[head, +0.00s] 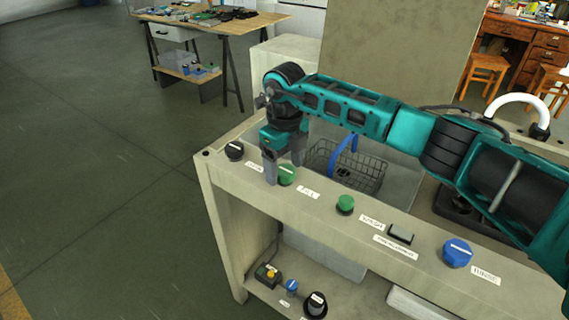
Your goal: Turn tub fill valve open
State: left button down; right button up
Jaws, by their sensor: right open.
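The tub fill valve is a green round knob (287,175) with a pale line across its top, on the front ledge of the bench. A white label (308,192), which seems to read FILL, lies just right of it. My right gripper (283,172) points down at this knob and is open. One finger is at the knob's left and the other behind its right side. I cannot tell whether the fingers touch it. My left gripper is not in view.
On the same ledge are a black knob (234,151), a smaller green button (345,204), a grey switch (400,233) and a blue knob (457,253). A wire basket (350,180) with a blue handle sits behind. Several controls stand on the lower shelf. Floor at left is clear.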

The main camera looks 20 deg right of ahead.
jog(key=shift+f, duration=0.1)
jog(key=shift+c, duration=0.4)
jog(key=c, duration=1)
jog(key=shift+o, duration=0.2)
